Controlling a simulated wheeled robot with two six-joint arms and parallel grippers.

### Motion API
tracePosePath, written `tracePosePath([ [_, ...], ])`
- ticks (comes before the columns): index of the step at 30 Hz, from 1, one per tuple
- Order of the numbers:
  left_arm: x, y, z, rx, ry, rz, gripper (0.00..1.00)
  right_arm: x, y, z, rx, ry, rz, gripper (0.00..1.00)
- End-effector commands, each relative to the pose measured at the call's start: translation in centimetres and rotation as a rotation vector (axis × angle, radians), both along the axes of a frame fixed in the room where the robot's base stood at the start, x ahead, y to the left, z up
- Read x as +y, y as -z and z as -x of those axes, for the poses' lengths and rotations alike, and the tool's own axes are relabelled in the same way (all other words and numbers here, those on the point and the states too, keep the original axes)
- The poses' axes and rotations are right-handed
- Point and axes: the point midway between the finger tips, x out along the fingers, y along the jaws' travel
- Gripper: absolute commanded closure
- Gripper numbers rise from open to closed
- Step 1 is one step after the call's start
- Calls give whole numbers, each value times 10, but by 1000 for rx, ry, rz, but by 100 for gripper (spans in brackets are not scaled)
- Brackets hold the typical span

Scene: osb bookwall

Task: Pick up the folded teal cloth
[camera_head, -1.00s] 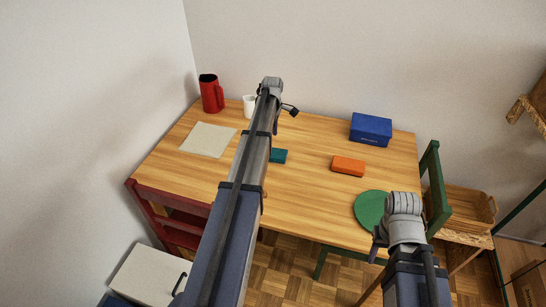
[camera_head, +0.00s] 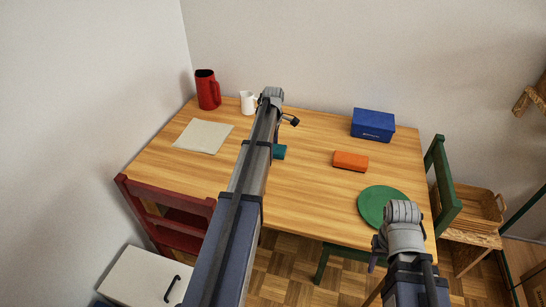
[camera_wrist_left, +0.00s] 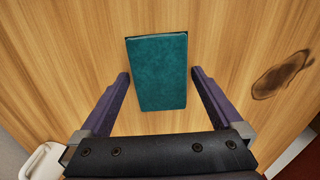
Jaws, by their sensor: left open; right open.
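The folded teal cloth (camera_wrist_left: 158,75) lies flat on the wooden table in the left wrist view, a teal rectangle with a dark far edge. In the head view only its right part (camera_head: 279,152) shows; my left arm hides the rest. My left gripper (camera_wrist_left: 160,78) is open, its two purple fingers spread on either side of the cloth's near part in the picture. I cannot tell its exact height above the table. In the head view the left fingers are mostly hidden behind the arm. My right gripper (camera_head: 378,252) is low at the right, near the table's front edge, its fingers barely visible.
On the table (camera_head: 310,197) are a red pitcher (camera_head: 206,91), a white jug (camera_head: 247,103), a beige sheet (camera_head: 203,136), an orange block (camera_head: 350,161), a blue box (camera_head: 373,125) and a green disc (camera_head: 379,204). A red chair (camera_head: 168,215) and a green chair (camera_head: 442,185) stand at the edges.

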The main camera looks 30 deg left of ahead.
Motion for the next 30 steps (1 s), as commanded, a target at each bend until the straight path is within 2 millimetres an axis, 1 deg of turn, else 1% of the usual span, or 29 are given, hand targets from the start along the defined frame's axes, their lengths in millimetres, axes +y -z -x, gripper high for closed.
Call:
tracePosePath([
  [1, 0, 4, 0, 0, 0, 0, 0, 0, 4, 0, 0, 0, 0, 50],
  [7, 0, 2, 0, 0, 0, 0, 0, 0, 2, 0, 0, 0, 0, 50],
  [8, 0, 2, 0, 0, 0, 0, 2, 0, 2, 0, 0, 0, 0, 50],
  [26, 0, 2, 0, 0, 0, 0, 70, 0, 2, 0, 0, 0, 0, 50],
  [30, 0, 2, 0, 0, 0, 0, 71, 0, 2, 0, 0, 0, 0, 50],
])
